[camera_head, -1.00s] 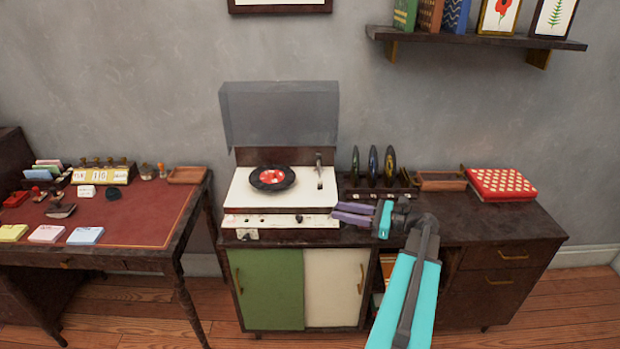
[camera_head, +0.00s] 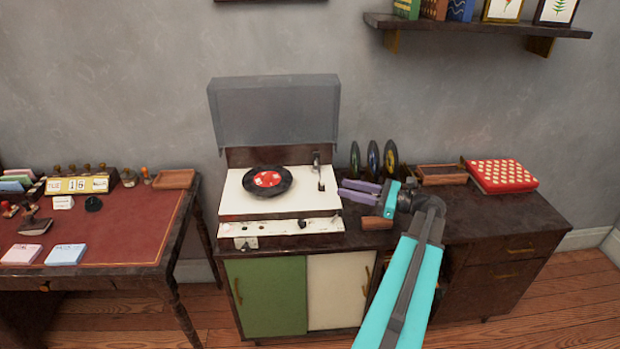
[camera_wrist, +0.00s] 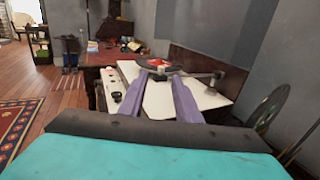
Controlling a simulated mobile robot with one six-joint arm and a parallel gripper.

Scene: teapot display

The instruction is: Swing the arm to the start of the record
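The record player (camera_head: 235,204) stands on the dark cabinet with its grey see-through lid (camera_head: 275,112) raised. A black record with a red label (camera_head: 267,181) lies on its platter. The tonearm (camera_head: 318,172) is at the right side of the deck, beside the record and apart from it. My gripper (camera_head: 342,191) is just right of the deck, its two purple fingers pointing left toward it. The fingers are apart with nothing between them. In the wrist view, the gripper (camera_wrist: 158,78) points at the deck, with the record (camera_wrist: 157,67) ahead and the tonearm (camera_wrist: 212,77) to the right.
Several upright records (camera_head: 373,160) stand in a rack behind my gripper. A wooden tray (camera_head: 442,174) and a red patterned box (camera_head: 501,176) are farther right. A red-topped desk (camera_head: 120,235) stands left, and a shelf (camera_head: 480,32) hangs above right.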

